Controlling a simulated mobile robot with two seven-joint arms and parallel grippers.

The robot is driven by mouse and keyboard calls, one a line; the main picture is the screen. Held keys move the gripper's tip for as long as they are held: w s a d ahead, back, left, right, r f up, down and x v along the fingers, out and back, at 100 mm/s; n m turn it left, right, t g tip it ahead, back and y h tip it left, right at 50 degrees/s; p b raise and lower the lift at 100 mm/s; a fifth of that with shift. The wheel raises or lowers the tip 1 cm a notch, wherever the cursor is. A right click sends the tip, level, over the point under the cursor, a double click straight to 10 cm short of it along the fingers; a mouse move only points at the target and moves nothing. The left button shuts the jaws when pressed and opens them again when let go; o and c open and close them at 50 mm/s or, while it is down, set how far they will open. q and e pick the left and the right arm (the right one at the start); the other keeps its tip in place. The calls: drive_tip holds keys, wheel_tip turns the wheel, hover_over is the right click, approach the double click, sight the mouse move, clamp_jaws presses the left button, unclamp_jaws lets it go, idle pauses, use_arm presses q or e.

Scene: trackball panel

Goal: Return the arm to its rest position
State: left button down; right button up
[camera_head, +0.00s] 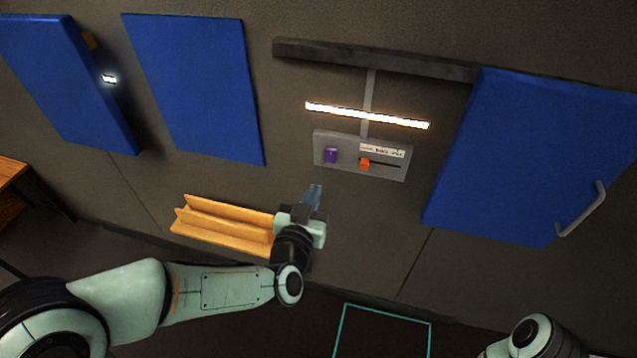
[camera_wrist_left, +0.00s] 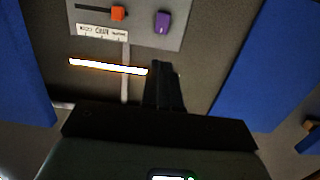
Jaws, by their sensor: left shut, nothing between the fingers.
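My left gripper (camera_head: 313,196) is shut and empty in the head view, in front of the wall below the grey panel. Its shut fingers also show in the left wrist view (camera_wrist_left: 165,85), pointing toward the wall. The grey panel (camera_head: 340,166) carries a purple knob (camera_head: 331,155) and an orange slider (camera_head: 365,163) on a dark slot, with a white label above the slot. The purple knob (camera_wrist_left: 163,22) and orange slider (camera_wrist_left: 118,13) show at the top of the wrist view. The gripper is apart from both. Part of my right arm shows at the bottom right; its gripper is out of view.
A lit bar (camera_head: 367,115) is above the panel. Blue boards (camera_head: 195,85) hang left, and a blue door (camera_head: 535,150) with a handle (camera_head: 582,210) is at right. A wooden ledge (camera_head: 220,225) lies behind my left wrist. A teal outline (camera_head: 385,312) marks the floor.

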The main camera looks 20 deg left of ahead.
use_arm(q)
drive_tip(key=shift+s, duration=0.35)
idle(0.3)
